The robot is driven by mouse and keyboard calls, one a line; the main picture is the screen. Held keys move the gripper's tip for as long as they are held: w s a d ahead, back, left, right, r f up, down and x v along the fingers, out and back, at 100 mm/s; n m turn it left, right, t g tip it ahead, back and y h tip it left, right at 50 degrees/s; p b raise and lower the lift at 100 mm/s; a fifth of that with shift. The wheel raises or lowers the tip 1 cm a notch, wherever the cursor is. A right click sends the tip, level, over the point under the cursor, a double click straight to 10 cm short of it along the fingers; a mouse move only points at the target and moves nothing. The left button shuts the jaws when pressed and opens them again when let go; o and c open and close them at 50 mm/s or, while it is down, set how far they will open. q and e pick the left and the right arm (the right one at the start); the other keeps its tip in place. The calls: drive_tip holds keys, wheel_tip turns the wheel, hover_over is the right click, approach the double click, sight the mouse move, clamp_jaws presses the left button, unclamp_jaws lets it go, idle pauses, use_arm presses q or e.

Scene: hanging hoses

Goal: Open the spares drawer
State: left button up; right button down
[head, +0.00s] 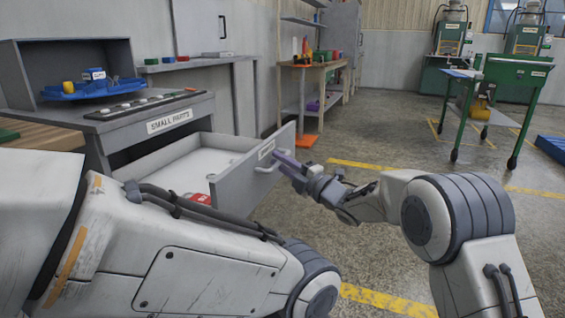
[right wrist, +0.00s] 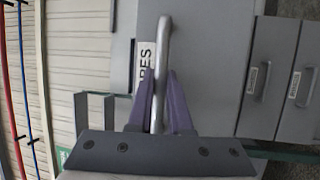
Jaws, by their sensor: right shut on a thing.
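The spares drawer (head: 232,178) is pulled out from the grey bench, and its light inside shows in the head view. A red object (head: 200,198) lies in it near the front. Its bar handle (head: 266,168) is on the front panel below a white label. My right gripper (head: 283,164) is at the handle with its purple fingers. In the right wrist view the handle (right wrist: 163,60) runs between the two fingers, and the label (right wrist: 145,62), partly hidden, ends in "RES". My right gripper is shut on the handle. My left arm crosses the lower left; its gripper is out of view.
The bench (head: 150,118) above the drawer reads "SMALL PARTS" and carries a blue tray (head: 92,88). A wooden shelf unit (head: 312,75) stands behind. A green cart (head: 515,75) is at the right. The floor right of the drawer is clear.

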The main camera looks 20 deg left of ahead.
drive_tip(key=c, duration=0.8)
unclamp_jaws()
drive_tip(key=shift+c, duration=0.2)
drive_tip(key=p+v, duration=0.2)
drive_tip(key=v, duration=0.8)
drive_tip(key=shift+d+p, duration=0.25)
drive_tip(key=shift+p, duration=0.15)
drive_tip(key=shift+f, duration=0.1)
